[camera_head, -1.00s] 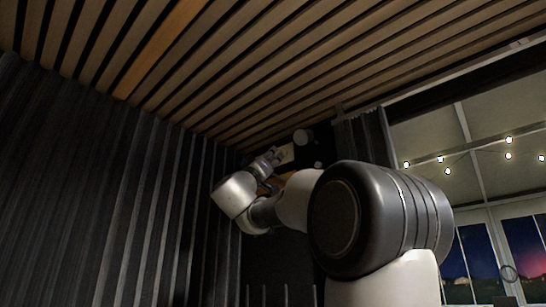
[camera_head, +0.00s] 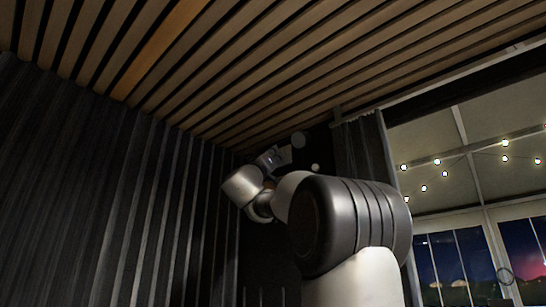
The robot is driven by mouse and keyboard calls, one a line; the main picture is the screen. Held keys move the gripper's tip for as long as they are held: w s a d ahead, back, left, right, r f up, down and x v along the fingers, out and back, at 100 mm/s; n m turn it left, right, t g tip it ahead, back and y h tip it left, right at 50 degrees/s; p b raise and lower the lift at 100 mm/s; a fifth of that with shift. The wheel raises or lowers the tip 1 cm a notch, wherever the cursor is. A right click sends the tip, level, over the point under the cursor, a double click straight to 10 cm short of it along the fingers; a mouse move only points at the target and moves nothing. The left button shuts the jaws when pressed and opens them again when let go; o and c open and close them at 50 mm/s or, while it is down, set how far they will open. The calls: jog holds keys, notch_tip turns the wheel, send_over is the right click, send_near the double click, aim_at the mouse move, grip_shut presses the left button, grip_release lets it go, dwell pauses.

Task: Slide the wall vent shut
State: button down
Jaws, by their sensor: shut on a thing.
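My gripper (camera_head: 273,158) is small and dark at the far end of my arm, up near the corner where the wall meets the slatted ceiling. It is shut on a pale flat piece (camera_head: 285,155), which appears to be part of the wall vent. The fingertips are too small and dark to make out clearly. A pale round knob (camera_head: 298,139) shows just above it, and another small pale round shape (camera_head: 315,167) sits to the lower right. The vent's opening cannot be made out, and my arm hides the wall below.
The wooden slatted ceiling (camera_head: 250,70) runs close above my gripper. A dark ribbed wall or curtain (camera_head: 150,200) fills the left. A dark curtain (camera_head: 361,150) hangs to the right, beside windows with string lights (camera_head: 437,161).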

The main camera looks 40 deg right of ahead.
jog(key=shift+w+a, duration=0.1)
jog(key=shift+w, duration=0.3)
jog(key=c, duration=1.3)
grip_release()
jog(key=shift+c, duration=0.2)
jog(key=v, duration=1.2)
jog(key=shift+w+f, duration=0.1)
